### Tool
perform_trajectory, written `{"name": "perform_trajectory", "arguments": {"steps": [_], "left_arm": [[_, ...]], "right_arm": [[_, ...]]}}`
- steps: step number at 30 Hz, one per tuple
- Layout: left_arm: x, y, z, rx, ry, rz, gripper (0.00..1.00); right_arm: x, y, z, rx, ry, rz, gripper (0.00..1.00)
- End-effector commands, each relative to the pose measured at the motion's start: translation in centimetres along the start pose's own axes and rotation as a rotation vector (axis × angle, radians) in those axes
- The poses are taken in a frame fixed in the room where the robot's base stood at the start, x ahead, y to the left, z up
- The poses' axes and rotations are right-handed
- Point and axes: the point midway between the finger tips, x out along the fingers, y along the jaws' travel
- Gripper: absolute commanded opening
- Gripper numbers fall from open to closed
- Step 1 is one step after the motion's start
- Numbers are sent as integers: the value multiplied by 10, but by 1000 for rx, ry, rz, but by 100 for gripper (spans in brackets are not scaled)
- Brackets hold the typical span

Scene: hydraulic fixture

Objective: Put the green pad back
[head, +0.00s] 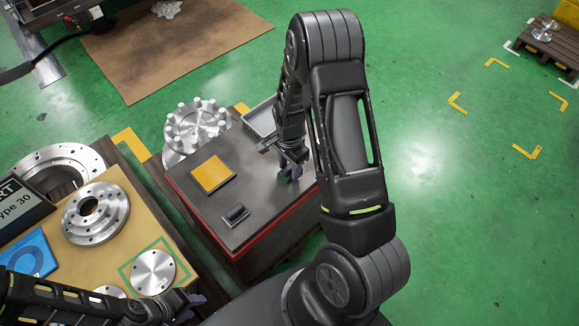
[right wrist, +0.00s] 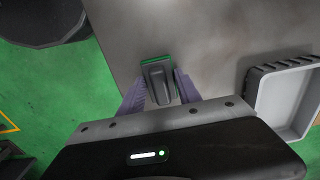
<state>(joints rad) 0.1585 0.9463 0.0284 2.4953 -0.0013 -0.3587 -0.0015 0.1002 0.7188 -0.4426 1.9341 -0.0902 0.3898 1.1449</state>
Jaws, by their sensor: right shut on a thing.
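The green pad (right wrist: 155,60) with a grey block-shaped handle is between the fingers of my right gripper (right wrist: 160,78) in the right wrist view. My right gripper is shut on its handle. In the head view the right gripper (head: 290,170) is low over the right part of the grey fixture top (head: 262,190), with a bit of green showing at its tips. I cannot tell whether the pad touches the surface. My left gripper (head: 190,301) is at the lower left beside the tan table; its finger opening is unclear.
A yellow square (head: 212,174) and a small black block (head: 236,213) lie on the fixture top. A grey tray (head: 260,118) stands by its far right side; it also shows in the right wrist view (right wrist: 285,95). Metal flanges (head: 96,213) sit on the tan table (head: 140,232) at left.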

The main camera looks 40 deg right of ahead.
Motion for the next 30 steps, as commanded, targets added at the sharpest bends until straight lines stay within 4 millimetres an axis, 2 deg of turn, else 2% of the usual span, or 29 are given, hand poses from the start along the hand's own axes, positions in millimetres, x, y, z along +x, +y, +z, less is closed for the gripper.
{"name": "perform_trajectory", "arguments": {"steps": [6, 7, 14, 23, 26, 30], "left_arm": [[4, -2, 0, 0, 0, 0, 36], [2, -1, 0, 0, 0, 0, 36], [2, -1, 0, 0, 0, 0, 36], [0, 0, 0, 0, 0, 0, 36], [-1, 0, 0, 0, 0, 0, 36], [-2, 1, 0, 0, 0, 0, 36]], "right_arm": [[4, 0, 0, 0, 0, 0, 0], [3, 0, 0, 0, 0, 0, 43], [2, 0, 0, 0, 0, 0, 61], [0, 0, 0, 0, 0, 0, 62], [-5, -1, 0, -1, 1, -2, 62], [-23, -1, 0, 0, 2, -4, 62]]}}
